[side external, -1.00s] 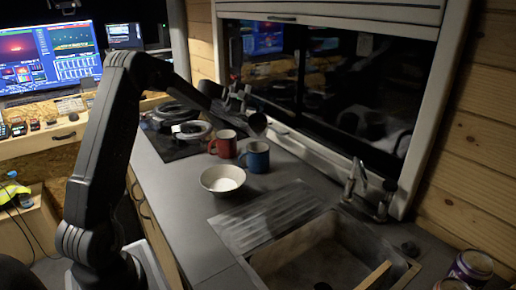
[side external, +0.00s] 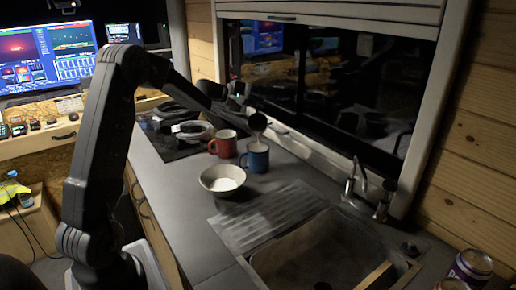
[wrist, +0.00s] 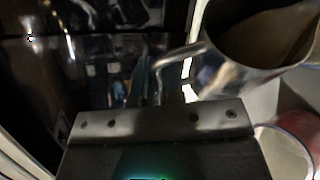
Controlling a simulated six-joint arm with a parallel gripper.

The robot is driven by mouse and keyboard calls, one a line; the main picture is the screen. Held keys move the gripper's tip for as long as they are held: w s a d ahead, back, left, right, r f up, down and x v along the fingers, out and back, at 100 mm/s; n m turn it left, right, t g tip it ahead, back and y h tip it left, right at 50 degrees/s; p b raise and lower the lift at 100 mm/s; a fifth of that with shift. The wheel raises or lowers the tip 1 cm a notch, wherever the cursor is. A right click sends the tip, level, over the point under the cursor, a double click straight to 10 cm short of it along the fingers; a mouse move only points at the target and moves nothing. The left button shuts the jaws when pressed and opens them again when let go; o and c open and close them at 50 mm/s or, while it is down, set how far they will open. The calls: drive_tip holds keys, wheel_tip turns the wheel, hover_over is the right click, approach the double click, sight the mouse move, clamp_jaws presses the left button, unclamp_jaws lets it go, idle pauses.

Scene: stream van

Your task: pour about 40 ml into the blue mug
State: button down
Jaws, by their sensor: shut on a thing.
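My gripper (side external: 238,101) is shut on a metal jug (side external: 257,122), seemingly by its handle. The jug is tilted and hangs in the air just above the blue mug (side external: 256,158), which stands upright on the counter. In the wrist view the jug (wrist: 228,75) shows brownish liquid inside near its mouth. The inside of the blue mug is hidden.
A red mug (side external: 224,144) stands just left of the blue mug. A pale bowl (side external: 222,179) is in front of both. A dark hob with a pan (side external: 192,130) is behind left; a sink (side external: 325,255) and tap (side external: 355,180) are at right. The window is close behind.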

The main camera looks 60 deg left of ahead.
drive_tip(key=shift+d, duration=0.15)
drive_tip(key=shift+w+a, duration=0.15)
drive_tip(key=shift+a, duration=0.05)
idle(0.3)
drive_tip(key=shift+w+a+m, duration=0.4)
drive_tip(key=shift+w+a, duration=0.15)
drive_tip(key=shift+a, duration=0.15)
drive_tip(key=shift+d+m+t+y, duration=0.15)
drive_tip(key=shift+m+t+y, duration=0.15)
drive_tip(key=shift+t, duration=0.1)
idle(1.2)
drive_tip(key=shift+a, duration=0.4)
drive_tip(key=shift+w+a+f+n+g+h, duration=0.2)
drive_tip(key=shift+a+f+n+g+h, duration=0.2)
drive_tip(key=shift+n, duration=0.35)
drive_tip(key=shift+w+a+f+n+g+h, duration=0.15)
drive_tip(key=shift+a+f+n+g+h, duration=0.2)
drive_tip(key=shift+n, duration=0.45)
drive_tip(key=shift+w+a+f+n+g+h, duration=0.25)
drive_tip(key=shift+a+n+g+h, duration=0.15)
drive_tip(key=shift+n+g, duration=0.25)
